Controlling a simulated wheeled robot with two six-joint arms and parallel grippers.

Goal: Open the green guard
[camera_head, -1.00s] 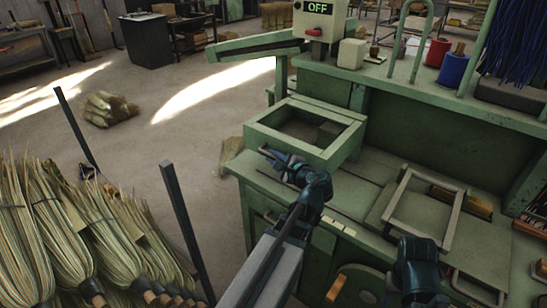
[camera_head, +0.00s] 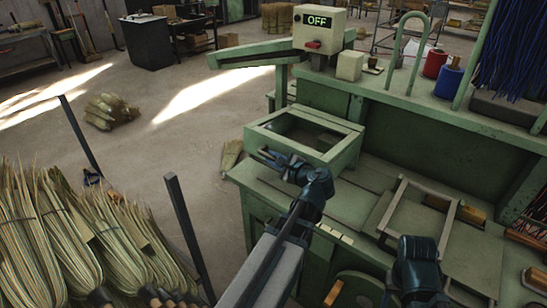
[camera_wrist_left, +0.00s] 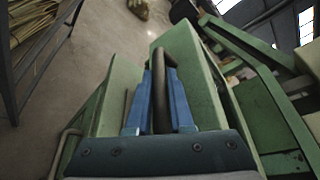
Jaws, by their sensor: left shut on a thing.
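The green guard (camera_head: 345,154) is a box-like frame with an open top, standing at the left end of the green machine bench. My left gripper (camera_head: 266,156) is at the guard's near left side in the head view. In the left wrist view its blue fingers (camera_wrist_left: 160,88) are shut on a dark bar-like handle (camera_wrist_left: 171,75), with green guard panels (camera_wrist_left: 188,55) around it. A dark part of my right arm shows at the bottom right of the head view, but its fingers do not show.
A control box (camera_head: 320,38) reading OFF stands behind the guard. A metal frame (camera_head: 411,212) lies on the bench to the right. Red (camera_head: 435,63) and blue (camera_head: 450,75) spools stand on the back shelf. Broom bundles (camera_head: 50,240) and dark posts (camera_head: 188,235) are at left.

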